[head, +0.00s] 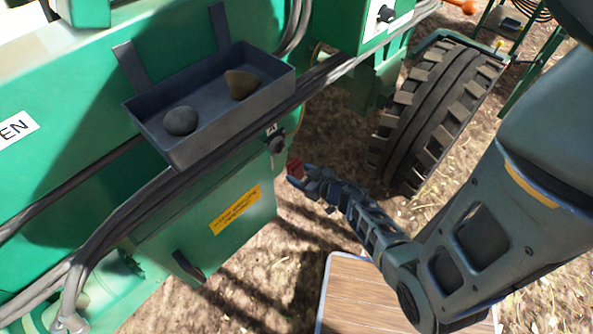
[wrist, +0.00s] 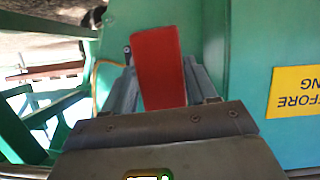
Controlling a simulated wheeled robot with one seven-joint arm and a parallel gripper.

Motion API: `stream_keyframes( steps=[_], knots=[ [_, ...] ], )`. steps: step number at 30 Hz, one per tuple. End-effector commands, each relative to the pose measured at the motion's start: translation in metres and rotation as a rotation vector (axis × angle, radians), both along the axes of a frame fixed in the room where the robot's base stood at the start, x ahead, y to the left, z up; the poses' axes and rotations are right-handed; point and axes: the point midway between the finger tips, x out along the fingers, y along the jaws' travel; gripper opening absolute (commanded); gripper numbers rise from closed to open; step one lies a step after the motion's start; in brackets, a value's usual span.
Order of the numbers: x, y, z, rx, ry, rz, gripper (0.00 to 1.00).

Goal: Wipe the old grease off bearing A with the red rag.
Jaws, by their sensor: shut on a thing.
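My gripper (head: 302,176) is shut on the red rag (head: 294,166), beside the green machine's side. In the wrist view the rag (wrist: 158,65) stands out as a flat red piece beyond the fingers (wrist: 165,92). A dark round fitting (head: 277,145) with a small white tag (head: 271,129) sits on the machine just above and left of the rag; it looks like a bearing, but the tag's letter is too small to read surely. The rag appears close to it; I cannot tell whether they touch. Any grease is not discernible.
A grey tray (head: 185,140) with two stones hangs on the green machine (head: 90,110). Dark hoses (head: 115,215) run below it. A yellow label (head: 235,210) marks a green box. A large tyre (head: 440,110) stands at the right, a wooden-topped surface (head: 355,295) below.

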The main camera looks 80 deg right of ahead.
Motion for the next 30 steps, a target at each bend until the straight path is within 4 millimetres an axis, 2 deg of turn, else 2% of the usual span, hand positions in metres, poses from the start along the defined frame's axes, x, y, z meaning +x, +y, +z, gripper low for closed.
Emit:
stream_keyframes(
  steps=[17,30],
  knots=[
    [0.003,-0.002,0.000,-0.001,-0.001,0.000,0.33],
    [0.039,-0.024,0.000,-0.001,-0.001,0.000,0.33]
  ],
)
